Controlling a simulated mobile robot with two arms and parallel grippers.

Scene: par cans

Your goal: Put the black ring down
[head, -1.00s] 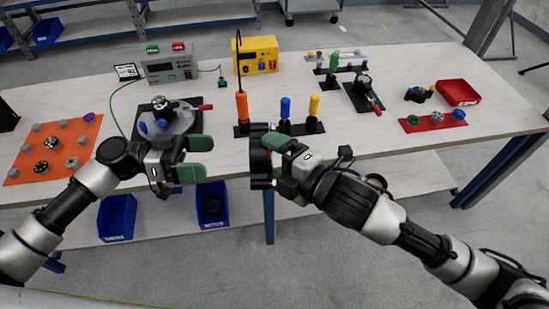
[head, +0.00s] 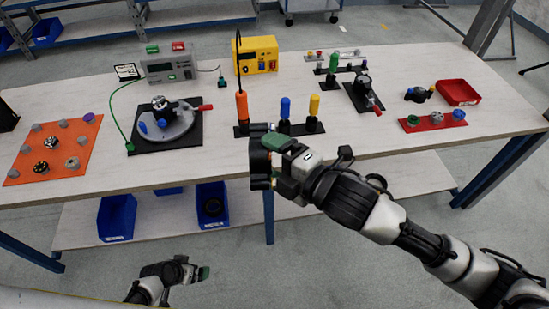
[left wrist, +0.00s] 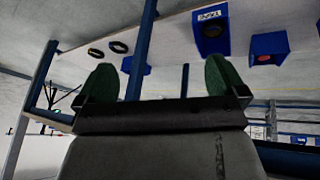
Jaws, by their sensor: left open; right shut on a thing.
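My right gripper (head: 272,160) is shut on a black ring (head: 260,165). It holds the ring upright at the table's front edge, in front of the stand with the orange tool; whether it touches the edge I cannot tell. My left gripper (head: 198,273) is low at the bottom of the head view, below and in front of the table. In the left wrist view its two green fingertips (left wrist: 163,78) are wide apart with nothing between them. That view also shows two other black rings (left wrist: 118,47) lying on a pale surface.
The table (head: 340,145) has bare room along its front. On it are an orange tray (head: 20,170), a round fixture (head: 185,125), a tool stand (head: 297,128) and a red bin (head: 458,92). Blue bins (head: 117,217) stand on the shelf (head: 160,220) below.

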